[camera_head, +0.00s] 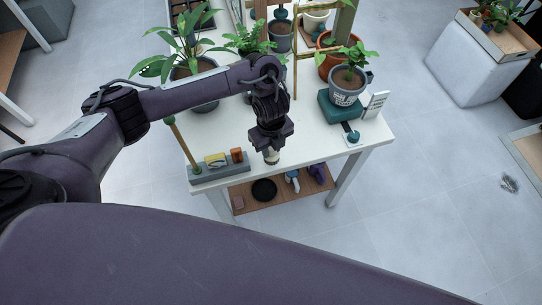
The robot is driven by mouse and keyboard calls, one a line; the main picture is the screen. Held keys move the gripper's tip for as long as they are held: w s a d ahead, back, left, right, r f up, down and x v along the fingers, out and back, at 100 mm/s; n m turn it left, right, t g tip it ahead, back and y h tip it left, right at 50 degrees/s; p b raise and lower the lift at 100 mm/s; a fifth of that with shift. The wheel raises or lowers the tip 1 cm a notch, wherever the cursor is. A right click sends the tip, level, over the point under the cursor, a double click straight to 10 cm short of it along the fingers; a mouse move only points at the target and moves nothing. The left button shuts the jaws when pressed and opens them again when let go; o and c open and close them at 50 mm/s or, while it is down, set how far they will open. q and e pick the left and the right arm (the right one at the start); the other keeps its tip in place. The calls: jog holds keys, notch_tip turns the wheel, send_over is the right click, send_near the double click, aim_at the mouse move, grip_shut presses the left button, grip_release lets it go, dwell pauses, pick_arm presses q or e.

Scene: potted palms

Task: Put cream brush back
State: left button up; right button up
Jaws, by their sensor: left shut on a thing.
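My left gripper (270,147) points down over the front edge area of the white table. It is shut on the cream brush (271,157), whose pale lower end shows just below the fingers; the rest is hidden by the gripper. A grey tray (203,176) lies on the table's front left corner, to the left of the gripper. It holds a yellow item (215,159) and an orange-brown block (237,155). I cannot tell whether the brush touches the table. My right gripper is not in view.
The white table (312,146) carries potted plants at the back, and a plant in a grey pot (346,88) on a teal scale-like base (336,108). A white card (376,104) stands at right. An upright wooden pole (183,142) rises by the tray. A lower shelf holds several items.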

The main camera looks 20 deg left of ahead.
aim_at(271, 154)
pick_arm(q)
jog(key=shift+f, duration=0.3)
notch_tip(271, 154, down, 3)
jog(key=shift+f+b, duration=0.1)
jog(key=shift+b, duration=0.4)
jog(key=shift+f, duration=0.3)
jog(key=o, duration=1)
jog(key=shift+o, duration=0.2)
jog(key=shift+r, duration=0.1)
jog(key=shift+r, duration=0.3)
notch_tip(271, 154, up, 12)
jog(key=p, duration=0.4)
jog(key=shift+f, duration=0.15)
